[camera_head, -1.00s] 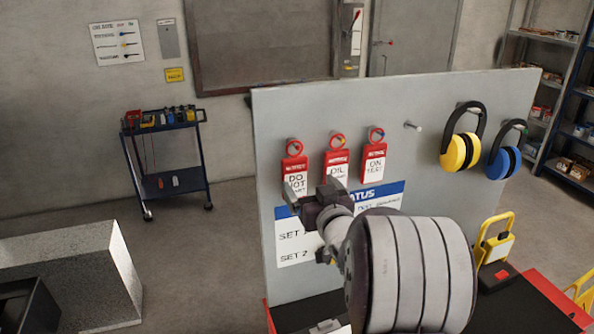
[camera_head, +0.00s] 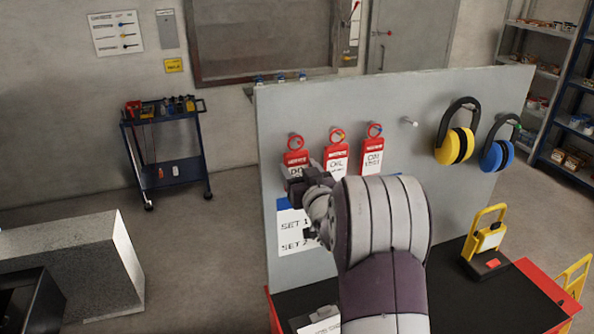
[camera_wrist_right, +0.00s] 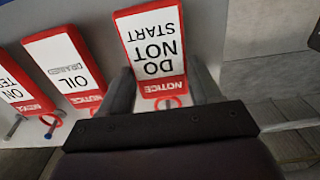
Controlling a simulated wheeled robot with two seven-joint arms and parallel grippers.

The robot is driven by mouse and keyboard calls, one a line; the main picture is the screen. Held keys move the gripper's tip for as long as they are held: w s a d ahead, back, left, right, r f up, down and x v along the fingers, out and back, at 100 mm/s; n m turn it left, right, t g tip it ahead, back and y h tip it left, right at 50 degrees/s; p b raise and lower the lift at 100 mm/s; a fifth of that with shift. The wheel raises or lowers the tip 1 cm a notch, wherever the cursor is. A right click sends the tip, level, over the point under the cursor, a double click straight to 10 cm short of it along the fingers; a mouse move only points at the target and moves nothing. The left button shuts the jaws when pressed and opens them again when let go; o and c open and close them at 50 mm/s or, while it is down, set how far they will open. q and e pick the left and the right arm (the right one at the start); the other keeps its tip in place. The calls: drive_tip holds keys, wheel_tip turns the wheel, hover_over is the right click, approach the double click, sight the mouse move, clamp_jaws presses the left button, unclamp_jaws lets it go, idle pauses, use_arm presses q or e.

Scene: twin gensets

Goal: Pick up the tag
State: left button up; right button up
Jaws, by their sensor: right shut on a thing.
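The red and white DO NOT START tag (camera_head: 296,157) hangs by its red ring at the left of the row on the grey board; my gripper hides its lower part. My right gripper (camera_head: 296,182) is shut on it. In the right wrist view the tag (camera_wrist_right: 153,42) appears upside down between the two fingers. The OIL tag (camera_head: 337,157) and the ON TEST tag (camera_head: 373,160) hang to its right, untouched. My left gripper is not in view.
The grey board (camera_head: 410,170) has a bare peg (camera_head: 410,122), then yellow ear defenders (camera_head: 455,146) and blue ear defenders (camera_head: 496,154). A yellow lamp (camera_head: 488,240) stands on the dark bench top. A blue trolley (camera_head: 165,177) stands at back left.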

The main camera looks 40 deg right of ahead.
drive_tip(key=shift+d+r, duration=0.1)
drive_tip(key=shift+r, duration=0.05)
drive_tip(key=shift+s+r+p, duration=0.3)
drive_tip(key=shift+s+r, duration=0.1)
drive_tip(key=shift+r, duration=0.25)
drive_tip(key=p+v, duration=0.3)
drive_tip(key=v, duration=1.4)
drive_tip(key=shift+s+a+p, duration=0.15)
drive_tip(key=shift+a+p, duration=0.05)
drive_tip(key=shift+p, duration=0.1)
drive_tip(key=shift+r, duration=0.15)
